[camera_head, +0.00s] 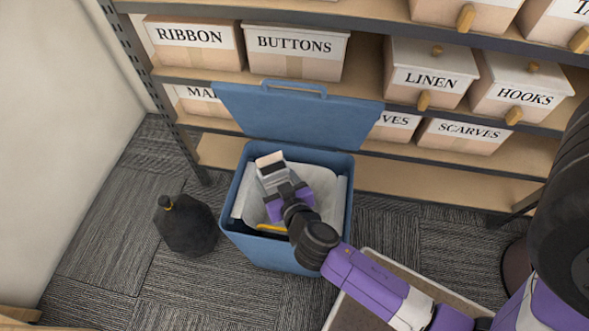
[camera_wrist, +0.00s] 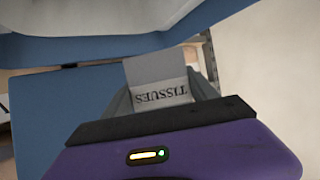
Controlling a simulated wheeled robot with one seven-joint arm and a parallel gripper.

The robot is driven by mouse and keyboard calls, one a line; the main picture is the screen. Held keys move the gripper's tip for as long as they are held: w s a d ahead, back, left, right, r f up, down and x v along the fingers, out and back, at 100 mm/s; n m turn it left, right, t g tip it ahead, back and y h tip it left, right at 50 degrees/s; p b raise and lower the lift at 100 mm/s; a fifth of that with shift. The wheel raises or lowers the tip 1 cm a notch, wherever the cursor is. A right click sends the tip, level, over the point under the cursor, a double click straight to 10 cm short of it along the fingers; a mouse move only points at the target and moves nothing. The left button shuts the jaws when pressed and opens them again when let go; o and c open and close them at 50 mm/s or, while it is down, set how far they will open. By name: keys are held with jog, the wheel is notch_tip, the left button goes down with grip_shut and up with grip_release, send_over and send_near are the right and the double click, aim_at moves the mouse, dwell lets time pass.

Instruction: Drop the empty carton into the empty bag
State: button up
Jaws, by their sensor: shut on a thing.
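A blue bin (camera_head: 231,215) stands open on the carpet, lined with a pale bag (camera_head: 321,185). Its lid (camera_head: 300,117) is raised at the back, against the shelf. A small pale grey carton (camera_head: 270,162) is over the bin's opening; I cannot tell how far down it is. In the wrist view the carton (camera_wrist: 158,72) shows the word TISSUES upside down. My gripper (camera_head: 277,186) is shut on the carton, with the arm reaching in from the lower right. The wrist view shows the gripper (camera_wrist: 165,108) against the carton. Gripper and arm hide part of the bag's inside.
A black tied bag (camera_head: 187,226) sits on the floor left of the bin. Behind stand shelves (camera_head: 375,179) with labelled boxes, such as BUTTONS (camera_head: 297,52) and LINEN (camera_head: 430,78). A pale-rimmed tray (camera_head: 372,257) lies under my arm.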

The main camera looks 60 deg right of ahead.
jog(key=s+d+r+m+g+h+b, duration=0.2)
jog(key=s+d+m+h, duration=0.1)
jog(key=d, duration=0.2)
jog(key=shift+g+y, duration=0.3)
notch_tip(320, 180, down, 6)
jog(key=b, duration=0.4)
jog(key=shift+d+r+b, duration=0.1)
jog(key=shift+r+b, duration=0.1)
jog(key=shift+b, duration=0.1)
jog(key=o, duration=1.4)
jog(key=shift+s, duration=0.1)
jog(key=v, duration=0.7)
jog(key=shift+s+a+r+p, duration=0.1)
jog(key=shift+s+a+p, duration=0.1)
jog(key=shift+a+p, duration=0.15)
